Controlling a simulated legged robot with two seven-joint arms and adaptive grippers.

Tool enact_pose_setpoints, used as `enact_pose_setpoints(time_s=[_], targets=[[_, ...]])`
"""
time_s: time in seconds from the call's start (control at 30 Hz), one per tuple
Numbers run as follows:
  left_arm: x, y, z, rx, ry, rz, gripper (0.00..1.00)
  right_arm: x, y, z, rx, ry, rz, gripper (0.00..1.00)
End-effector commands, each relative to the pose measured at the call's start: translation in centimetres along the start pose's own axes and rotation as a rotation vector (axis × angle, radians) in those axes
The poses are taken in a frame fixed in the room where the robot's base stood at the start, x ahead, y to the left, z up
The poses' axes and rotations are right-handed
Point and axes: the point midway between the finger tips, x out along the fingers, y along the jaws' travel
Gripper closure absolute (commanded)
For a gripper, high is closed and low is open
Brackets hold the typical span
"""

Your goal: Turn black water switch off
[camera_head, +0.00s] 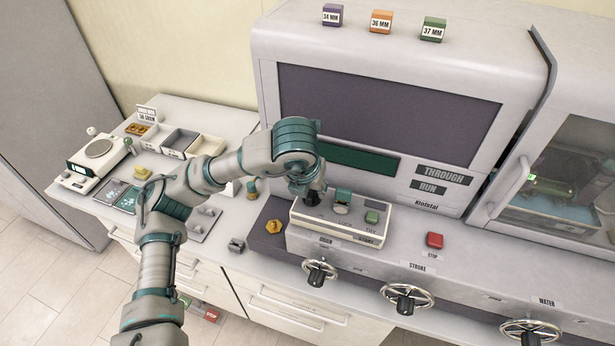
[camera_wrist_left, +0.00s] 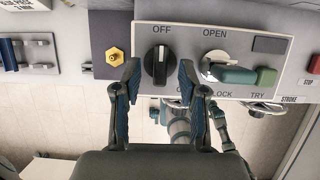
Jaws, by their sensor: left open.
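The black rotary switch (camera_wrist_left: 159,65) is on the light control panel (camera_wrist_left: 210,35), below the OFF label in the left wrist view. Its grip stands upright in that view, with a pale mark toward the label. My left gripper (camera_wrist_left: 159,72) is open, with one finger on each side of the switch. I cannot tell whether either finger touches it. In the head view my left gripper (camera_head: 309,188) is over the left end of the panel (camera_head: 345,232) and mostly hides the switch. My right gripper is not seen.
A teal lever (camera_wrist_left: 235,74) and a green TRY button (camera_wrist_left: 265,78) are right of the switch. Handwheels (camera_head: 319,272) line the front, including one by the WATER label (camera_head: 530,331). A red STOP button (camera_head: 434,240) is further right.

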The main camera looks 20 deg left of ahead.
Motion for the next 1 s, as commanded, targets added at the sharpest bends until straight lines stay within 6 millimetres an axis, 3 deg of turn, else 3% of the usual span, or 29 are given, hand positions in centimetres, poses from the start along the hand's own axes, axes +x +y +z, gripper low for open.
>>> enact_pose_setpoints(time_s=[0.2, 0.43, 0.6, 1.0], targets=[[-5.1, 0.1, 0.1, -0.001, -0.006, 0.001, 0.58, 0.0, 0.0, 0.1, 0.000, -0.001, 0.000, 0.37], [-8.9, 0.1, 0.1, -0.002, -0.001, 0.001, 0.58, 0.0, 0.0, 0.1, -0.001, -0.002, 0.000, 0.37], [-9.8, 0.1, 0.1, -0.002, 0.001, 0.000, 0.58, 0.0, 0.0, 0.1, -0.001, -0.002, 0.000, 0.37], [-9.8, 0.1, 0.1, -0.001, 0.002, 0.000, 0.58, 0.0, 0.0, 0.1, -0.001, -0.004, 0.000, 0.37]])
